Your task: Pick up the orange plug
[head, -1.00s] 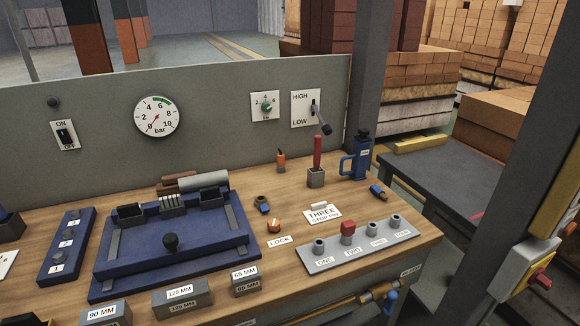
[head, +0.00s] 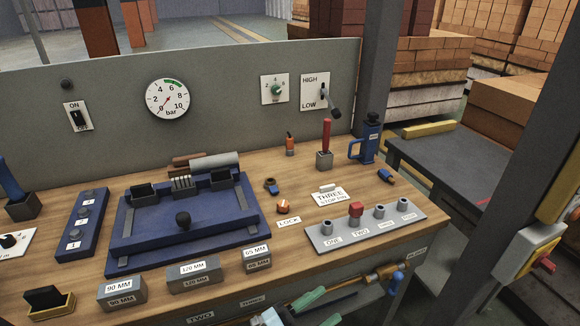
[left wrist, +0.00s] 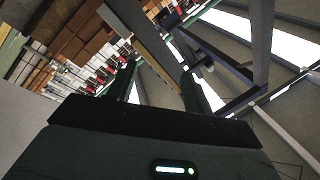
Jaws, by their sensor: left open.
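A small round orange plug (head: 283,207) lies on the wooden bench beside the LOCK label (head: 288,222). A second small orange piece with a dark top (head: 290,144) stands further back, near the grey panel. My left gripper (head: 335,298) shows at the bottom edge of the head view, in front of the bench and well short of both orange pieces. In the left wrist view my left gripper (left wrist: 158,75) has its two green fingers apart with nothing between them. Neither orange piece can be made out there. My right gripper is in neither view.
A blue clamp fixture (head: 180,240) fills the bench's left middle. Labelled grey blocks (head: 194,275) line the front edge. A brass valve pipe (head: 375,276) runs along the bench front.

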